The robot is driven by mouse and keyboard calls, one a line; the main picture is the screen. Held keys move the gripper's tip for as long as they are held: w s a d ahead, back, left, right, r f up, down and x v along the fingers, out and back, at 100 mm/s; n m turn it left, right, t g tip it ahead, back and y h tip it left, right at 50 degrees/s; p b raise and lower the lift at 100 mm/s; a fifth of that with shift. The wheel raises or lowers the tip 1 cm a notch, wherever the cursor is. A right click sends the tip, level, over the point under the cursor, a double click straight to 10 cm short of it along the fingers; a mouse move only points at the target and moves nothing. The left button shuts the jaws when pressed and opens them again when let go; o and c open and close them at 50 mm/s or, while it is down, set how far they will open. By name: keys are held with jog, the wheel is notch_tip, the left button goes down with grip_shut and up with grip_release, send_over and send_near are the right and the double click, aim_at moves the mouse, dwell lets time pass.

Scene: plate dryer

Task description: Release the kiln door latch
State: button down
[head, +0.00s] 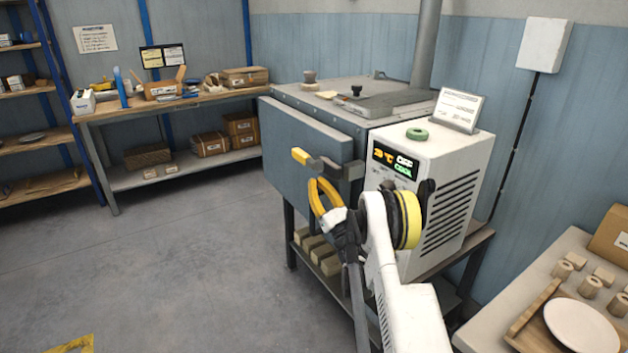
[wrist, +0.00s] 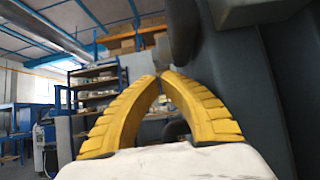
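The kiln (head: 345,100) is a grey box with a blue-grey door (head: 290,145) on its front, which looks closed. The latch (head: 330,166) is a dark bar at the door's right edge, with a yellow handle (head: 300,156) pointing left. My gripper (head: 317,181) has yellow fingers just below and in front of the latch, apparently apart from it. In the wrist view its fingertips (wrist: 160,74) come together with nothing visible between them. Dark metal parts near the door fill that view's upper right; I cannot tell which is the latch.
A white control box (head: 425,180) reading OFF and COOL stands right of the door, close to my arm. A side table at right holds a white plate (head: 582,328) and wooden pieces. A workbench (head: 180,106) stands behind left.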

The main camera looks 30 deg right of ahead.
jog(key=shift+s+f+g+p, duration=0.25)
jog(key=shift+g+p, duration=0.15)
jog(key=shift+g, duration=0.35)
jog(key=shift+s+f+g+p, duration=0.2)
jog(key=shift+g+p, duration=0.2)
jog(key=shift+g, duration=0.3)
jog(key=shift+s+f+g+p, duration=0.25)
jog(key=shift+g+p, duration=0.15)
jog(key=shift+g, duration=0.35)
jog(key=shift+w, duration=0.1)
jog(key=b+x, duration=0.3)
jog(key=x, duration=0.7)
jog(key=shift+a+r, duration=0.15)
jog(key=shift+a, duration=0.05)
